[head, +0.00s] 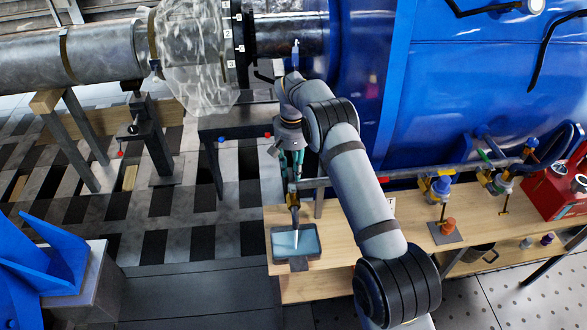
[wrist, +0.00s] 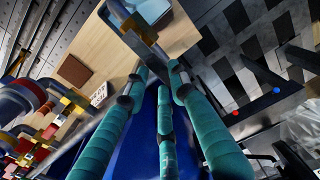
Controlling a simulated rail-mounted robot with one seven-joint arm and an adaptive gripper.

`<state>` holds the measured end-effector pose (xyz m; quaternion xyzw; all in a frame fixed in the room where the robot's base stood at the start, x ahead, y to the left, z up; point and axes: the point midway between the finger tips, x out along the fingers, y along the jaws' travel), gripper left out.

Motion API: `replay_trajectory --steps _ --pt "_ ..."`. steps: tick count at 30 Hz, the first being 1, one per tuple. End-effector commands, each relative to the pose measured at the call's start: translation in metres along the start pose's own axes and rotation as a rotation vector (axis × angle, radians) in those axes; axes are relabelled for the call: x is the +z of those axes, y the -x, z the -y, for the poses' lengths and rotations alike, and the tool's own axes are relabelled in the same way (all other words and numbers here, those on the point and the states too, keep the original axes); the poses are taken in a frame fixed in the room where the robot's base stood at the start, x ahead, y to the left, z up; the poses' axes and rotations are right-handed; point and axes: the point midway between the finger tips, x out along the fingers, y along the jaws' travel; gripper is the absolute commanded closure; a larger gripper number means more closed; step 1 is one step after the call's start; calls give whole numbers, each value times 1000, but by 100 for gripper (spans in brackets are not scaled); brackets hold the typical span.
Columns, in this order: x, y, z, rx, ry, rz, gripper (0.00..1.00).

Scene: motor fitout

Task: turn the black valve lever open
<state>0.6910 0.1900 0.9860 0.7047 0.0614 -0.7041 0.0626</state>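My gripper (head: 293,178) has teal fingers and points down over the wooden bench, at the bench's left end. In the wrist view its fingertips (wrist: 160,78) stand apart. A dark bar, which looks like the black valve lever (wrist: 150,42), reaches toward the gap between them; I cannot tell whether they touch it. In the head view the dark lever (head: 293,205) hangs just below the fingers, above a tray with a light blue inside (head: 283,253). The fingers and arm hide much of the valve body.
A large blue tank (head: 470,90) rises behind. A red box (head: 550,192) stands at the far right. The bench's wooden top (head: 345,235) has clear room in front.

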Motion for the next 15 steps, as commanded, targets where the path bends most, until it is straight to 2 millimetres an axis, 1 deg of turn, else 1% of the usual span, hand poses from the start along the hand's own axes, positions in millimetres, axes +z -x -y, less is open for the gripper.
replay_trajectory --steps 1,8,15 --pt "0 0 2 -1 1 -1 71" --pt "0 0 1 -2 -2 0 58" --pt "0 0 1 -2 -3 0 57"
